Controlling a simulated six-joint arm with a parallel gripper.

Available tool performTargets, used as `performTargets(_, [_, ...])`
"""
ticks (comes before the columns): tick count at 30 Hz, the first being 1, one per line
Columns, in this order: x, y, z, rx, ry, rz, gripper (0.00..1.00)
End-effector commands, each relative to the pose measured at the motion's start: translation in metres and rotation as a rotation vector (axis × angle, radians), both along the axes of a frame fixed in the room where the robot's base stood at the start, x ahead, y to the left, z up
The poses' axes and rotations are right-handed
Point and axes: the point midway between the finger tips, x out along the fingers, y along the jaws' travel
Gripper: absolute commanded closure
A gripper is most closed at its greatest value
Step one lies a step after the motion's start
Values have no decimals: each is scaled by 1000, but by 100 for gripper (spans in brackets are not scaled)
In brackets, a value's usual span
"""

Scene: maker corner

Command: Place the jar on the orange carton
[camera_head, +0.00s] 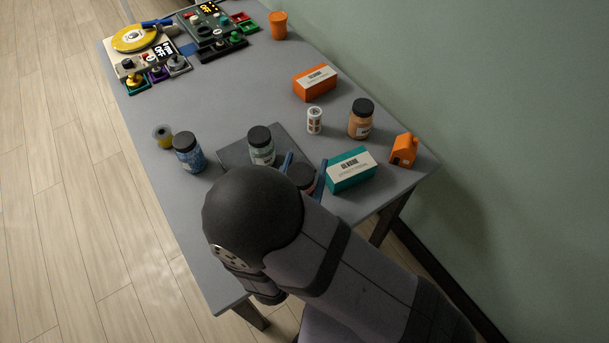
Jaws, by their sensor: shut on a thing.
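The orange carton (314,87) lies flat on the table, right of the middle, with a white label on its side. My gripper (304,171) is at the near part of the table, its two blue fingers on either side of a dark-lidded jar (302,174). It is shut on this jar. The jar's body looks reddish, but my arm hides most of it, so I cannot tell whether it touches the table. The orange carton is well beyond my gripper, apart from it.
Close by stand a teal carton (351,175), a green-labelled jar (261,151) on a dark mat (233,151), a blue jar (189,158), an orange jar (360,124), a small white bottle (314,121) and an orange house block (403,151). The table's middle left is clear.

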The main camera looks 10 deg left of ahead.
Motion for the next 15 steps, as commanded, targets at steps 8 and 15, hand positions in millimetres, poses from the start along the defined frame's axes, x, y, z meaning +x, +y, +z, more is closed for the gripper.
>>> performTargets(8, [0,0,28,2,-1,0,81])
performTargets(15, [0,0,33,0,-1,0,81])
